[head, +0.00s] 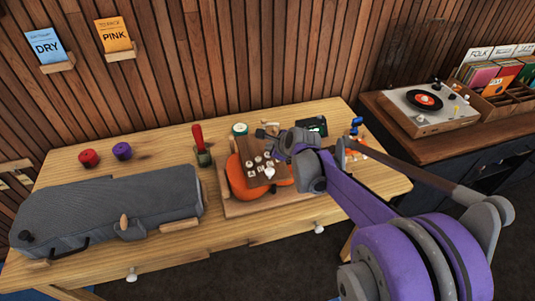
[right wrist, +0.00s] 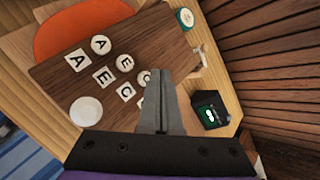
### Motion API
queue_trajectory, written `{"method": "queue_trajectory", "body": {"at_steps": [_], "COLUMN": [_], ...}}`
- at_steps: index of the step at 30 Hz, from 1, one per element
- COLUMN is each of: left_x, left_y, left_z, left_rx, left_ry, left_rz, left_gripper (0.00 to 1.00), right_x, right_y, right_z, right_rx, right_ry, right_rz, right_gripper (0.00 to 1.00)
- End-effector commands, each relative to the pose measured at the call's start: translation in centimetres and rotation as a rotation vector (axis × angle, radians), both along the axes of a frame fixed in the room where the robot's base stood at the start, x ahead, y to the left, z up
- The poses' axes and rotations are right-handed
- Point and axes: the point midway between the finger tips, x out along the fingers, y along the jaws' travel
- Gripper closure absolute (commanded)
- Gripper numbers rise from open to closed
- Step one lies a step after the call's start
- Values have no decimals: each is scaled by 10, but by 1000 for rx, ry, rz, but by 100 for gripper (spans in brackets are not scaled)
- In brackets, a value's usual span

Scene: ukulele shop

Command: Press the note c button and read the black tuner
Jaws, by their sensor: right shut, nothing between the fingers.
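A dark wooden board (right wrist: 95,55) carries round and square note buttons lettered A, E and C, and it also shows in the head view (head: 254,148). A round C button (right wrist: 143,76) sits beside my right fingertips, partly hidden by them. A square C tile (right wrist: 127,92) lies close by. The black tuner (right wrist: 210,112) has a lit green display, too small to read, and it stands beyond the board in the head view (head: 312,124). My right gripper (right wrist: 160,76) is shut and empty over the board's edge; I cannot tell whether it touches a button. My left gripper is out of view.
A grey instrument case (head: 105,210) fills the table's left side. Red (head: 88,158) and purple (head: 122,150) round items and a red-handled tool (head: 199,145) stand behind it. A record player (head: 428,106) sits on the right cabinet.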

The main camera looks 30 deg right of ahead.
Motion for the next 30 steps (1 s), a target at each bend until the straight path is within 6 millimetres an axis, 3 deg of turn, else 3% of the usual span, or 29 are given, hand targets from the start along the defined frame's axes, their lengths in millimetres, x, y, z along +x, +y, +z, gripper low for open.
{"method": "queue_trajectory", "body": {"at_steps": [30], "left_x": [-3], "left_y": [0], "left_z": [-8], "left_rx": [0], "left_ry": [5], "left_rz": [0], "left_gripper": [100], "right_x": [0], "right_y": [0], "right_z": [-8], "right_rx": [0], "right_ry": [0], "right_rz": [0], "right_gripper": [100]}}
